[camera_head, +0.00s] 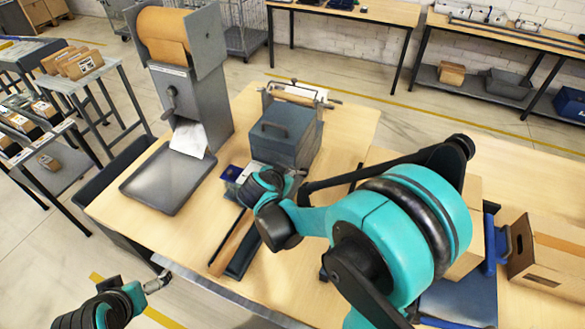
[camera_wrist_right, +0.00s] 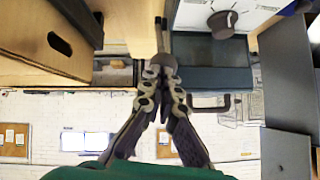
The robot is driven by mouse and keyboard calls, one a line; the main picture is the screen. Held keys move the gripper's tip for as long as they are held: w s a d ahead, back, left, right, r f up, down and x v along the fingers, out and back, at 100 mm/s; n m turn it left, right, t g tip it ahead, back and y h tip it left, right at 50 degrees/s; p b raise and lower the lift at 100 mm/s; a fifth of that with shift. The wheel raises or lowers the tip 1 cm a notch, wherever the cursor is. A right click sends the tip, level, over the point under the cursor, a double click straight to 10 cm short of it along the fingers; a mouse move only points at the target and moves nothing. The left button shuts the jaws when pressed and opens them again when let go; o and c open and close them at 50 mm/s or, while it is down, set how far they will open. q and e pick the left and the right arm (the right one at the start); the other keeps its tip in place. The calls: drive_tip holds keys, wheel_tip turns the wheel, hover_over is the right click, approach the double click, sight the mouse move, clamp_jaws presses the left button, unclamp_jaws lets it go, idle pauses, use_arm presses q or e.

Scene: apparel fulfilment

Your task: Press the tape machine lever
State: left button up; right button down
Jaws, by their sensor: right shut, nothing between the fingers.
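A dark grey box-shaped machine (camera_head: 285,135) with a handle on top and a roller behind it stands on the wooden table; I take it for the tape machine. In the right wrist view its dark body (camera_wrist_right: 212,78), handle and a round dial (camera_wrist_right: 222,22) show. My right gripper (camera_wrist_right: 161,66) is shut and empty, its fingertips in front of a dark rounded part that may be the lever; contact cannot be told. In the head view it is mostly hidden beside the machine's near side. My left gripper (camera_head: 157,282) is low at the left, off the table's front edge, apart from everything.
A tall grey dispenser (camera_head: 205,105) with a brown paper roll and a crank stands left of the machine, a grey tray (camera_head: 165,180) before it. Cardboard boxes (camera_head: 545,255) stand at the right. A dark strip and a brown strip lie near the table's front.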

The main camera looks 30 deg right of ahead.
drive_tip(key=shift+s+a+f+b, duration=0.4)
drive_tip(key=shift+f, duration=0.25)
drive_tip(key=shift+s+a+f+b, duration=0.35)
drive_tip(key=shift+f+b, duration=0.05)
drive_tip(key=shift+f, duration=0.25)
wheel_tip(320, 180, up, 5)
drive_tip(key=d+p, duration=0.2)
drive_tip(key=p, duration=0.2)
drive_tip(key=s+a+r+p, duration=0.1)
drive_tip(key=s+a+r, duration=0.2)
drive_tip(key=s+a, duration=0.3)
drive_tip(key=shift+a+r, duration=0.4)
drive_tip(key=shift+a, duration=0.25)
drive_tip(key=shift+w, duration=0.1)
drive_tip(key=shift+f, duration=0.1)
